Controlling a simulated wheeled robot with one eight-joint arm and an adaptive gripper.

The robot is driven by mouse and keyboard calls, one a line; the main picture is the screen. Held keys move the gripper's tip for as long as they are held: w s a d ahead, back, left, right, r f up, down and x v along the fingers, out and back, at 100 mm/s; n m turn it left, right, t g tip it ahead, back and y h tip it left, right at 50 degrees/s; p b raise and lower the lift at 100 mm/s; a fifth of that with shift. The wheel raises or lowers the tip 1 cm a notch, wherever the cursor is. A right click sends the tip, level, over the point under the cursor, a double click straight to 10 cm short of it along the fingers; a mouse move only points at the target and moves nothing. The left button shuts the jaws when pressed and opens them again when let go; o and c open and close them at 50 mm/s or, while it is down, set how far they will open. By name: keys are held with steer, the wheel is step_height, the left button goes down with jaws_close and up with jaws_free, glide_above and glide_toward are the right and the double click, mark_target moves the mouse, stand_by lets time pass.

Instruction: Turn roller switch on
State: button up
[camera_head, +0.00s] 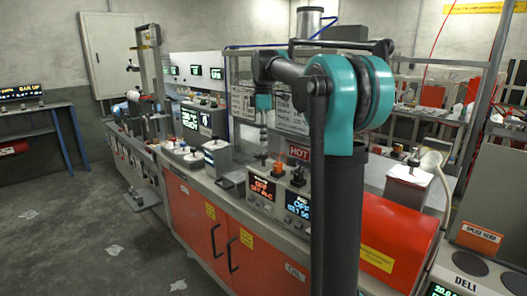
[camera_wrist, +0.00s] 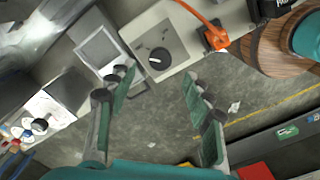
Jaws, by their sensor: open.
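I cannot tell for sure which control is the roller switch. In the wrist view a black round knob (camera_wrist: 159,57) with a white mark sits on a pale panel (camera_wrist: 182,50), beyond and roughly between my fingertips. My gripper (camera_wrist: 156,78) is open and empty, its two green-padded fingers wide apart and not seen touching anything. In the head view my gripper (camera_head: 263,138) hangs over the counter, small and partly lost against the background. An orange switch-like part (camera_head: 279,168) and a black-and-orange one (camera_head: 298,176) stand below it on top of display boxes.
A display box (camera_head: 262,190) and a second one (camera_head: 298,204) face the front of the counter. A small grey box (camera_head: 217,157) stands to their left. The red cabinet (camera_head: 205,222) is below. Open floor (camera_head: 90,220) lies at left.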

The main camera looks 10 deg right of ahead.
mark_target(264, 154)
step_height(264, 154, down, 6)
steer(key=shift+r, duration=0.15)
stand_by(0.3)
steer(key=c, duration=1.2)
steer(key=shift+o, duration=0.2)
